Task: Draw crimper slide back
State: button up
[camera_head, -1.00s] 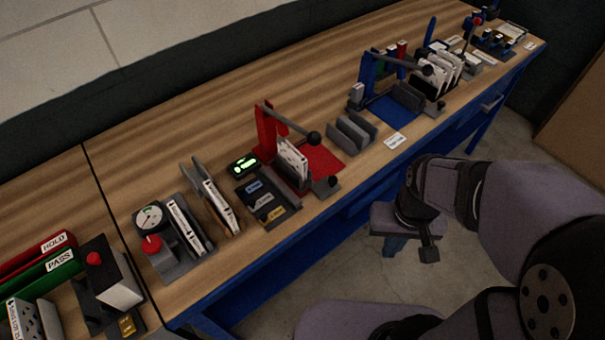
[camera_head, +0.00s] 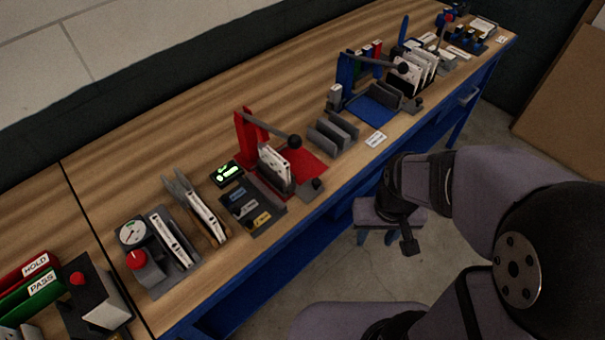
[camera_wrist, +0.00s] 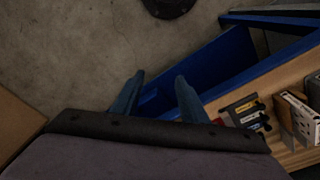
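A red lever press (camera_head: 245,140) stands mid-bench, with a dark lever ending in a black ball (camera_head: 295,142). White boxed filters stand in a grey holder (camera_head: 276,168) at its base, and a small black knob (camera_head: 317,184) is at the front. A blue lever press (camera_head: 346,72) of like shape stands farther right, with a grey block and knob (camera_head: 412,106) at its front. Neither is labelled as the crimper that I can read. My gripper (camera_head: 376,239) hangs off the bench's front edge, fingers apart and empty. The wrist view shows both fingers (camera_wrist: 160,80) over the floor.
A grey slotted rack (camera_head: 333,133) stands between the presses. The blue bench frame (camera_wrist: 205,68) is close to my gripper in the wrist view.

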aim_at(319, 185)
jog(key=w+a+f+t+y+b, duration=0.1)
jog(key=w+a+t, duration=0.2)
jog(key=w, duration=0.4)
jog(key=w+a+f+n+t+y+b, duration=0.1)
jog(key=w+a+f+t+b, duration=0.1)
jog(key=w, duration=0.5)
jog(key=w+a+f+t+y+b, duration=0.1)
jog(key=w+a+f+t, duration=0.1)
jog(key=w+t, duration=0.3)
jog(key=shift+w+a+f+n+y+b, duration=0.15)
jog(key=shift+w+a+b, duration=0.05)
jog(key=shift+w+a, duration=0.3)
jog(key=shift+w+a+f+n+y+b, duration=0.15)
jog(key=shift+w+a, duration=0.25)
jog(key=shift+w, duration=0.2)
jog(key=f+t+b, duration=0.1)
jog(key=a+f+n+t+y+b, duration=0.1)
jog(key=b, duration=0.1)
jog(key=a+f+t+y+b, duration=0.1)
jog(key=b, duration=0.1)
jog(key=shift+s+a+f+n, duration=0.15)
jog(key=shift+a+f+n, duration=0.1)
jog(key=shift+f+n, duration=0.15)
jog(key=shift+s+f+n+t+y+b, duration=0.3)
jog(key=shift+s+f+t+y+b, duration=0.15)
jog(key=shift+s+t+y+b, duration=0.3)
jog(key=shift+s+d+f+t+b, duration=0.1)
jog(key=shift+s+t+b, duration=0.45)
jog(key=shift+b, duration=0.2)
jog(key=shift+n, duration=0.3)
